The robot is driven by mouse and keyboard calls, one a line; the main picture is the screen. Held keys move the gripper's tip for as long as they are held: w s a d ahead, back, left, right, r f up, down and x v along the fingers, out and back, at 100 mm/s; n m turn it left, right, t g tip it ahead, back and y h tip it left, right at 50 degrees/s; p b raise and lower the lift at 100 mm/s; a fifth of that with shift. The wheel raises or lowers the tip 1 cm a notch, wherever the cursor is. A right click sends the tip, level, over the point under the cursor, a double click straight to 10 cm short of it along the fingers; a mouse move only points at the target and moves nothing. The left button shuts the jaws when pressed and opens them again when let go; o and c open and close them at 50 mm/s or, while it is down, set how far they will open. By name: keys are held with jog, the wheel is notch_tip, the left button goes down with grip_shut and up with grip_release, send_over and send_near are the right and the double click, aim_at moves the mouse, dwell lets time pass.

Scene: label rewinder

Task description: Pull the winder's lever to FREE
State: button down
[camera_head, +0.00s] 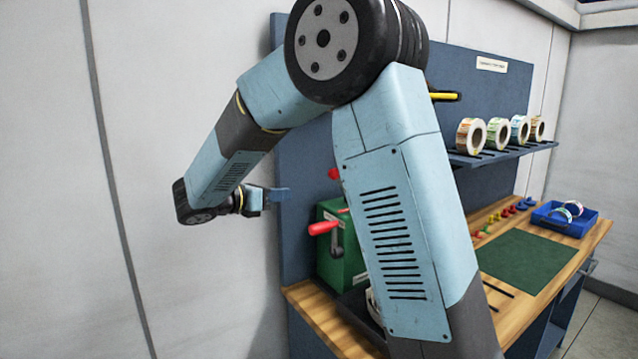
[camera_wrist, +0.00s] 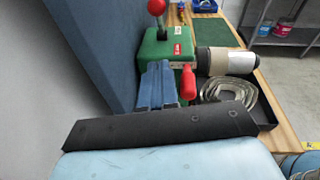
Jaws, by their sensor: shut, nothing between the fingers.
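The green winder (camera_head: 329,262) stands on the bench against the blue back panel, partly hidden behind my arm in the head view. It also shows in the wrist view (camera_wrist: 150,52). A lever with a red ball knob (camera_wrist: 156,7) stands upright on its top; the knob also shows in the head view (camera_head: 334,174). A crank with a red handle (camera_head: 323,228) is on its side, and this handle also shows in the wrist view (camera_wrist: 188,84). My gripper (camera_head: 279,194) is shut and empty, left of the winder and apart from the lever; its blue fingers (camera_wrist: 160,68) point toward the winder.
A white roll (camera_wrist: 231,61) sits beside the winder, with coiled strip (camera_wrist: 228,92) in a black tray. Label rolls (camera_head: 497,134) stand on a shelf. A blue bin (camera_head: 565,219) and green mat (camera_head: 522,262) lie on the bench (camera_head: 316,317). The back panel (camera_wrist: 95,55) is close on the gripper's left.

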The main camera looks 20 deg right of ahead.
send_near(342, 186)
jog(key=w+d, duration=0.1)
jog(key=shift+w+d+r, duration=0.4)
jog(key=shift+w+r, duration=0.05)
jog(key=shift+r, duration=0.1)
dwell(0.5)
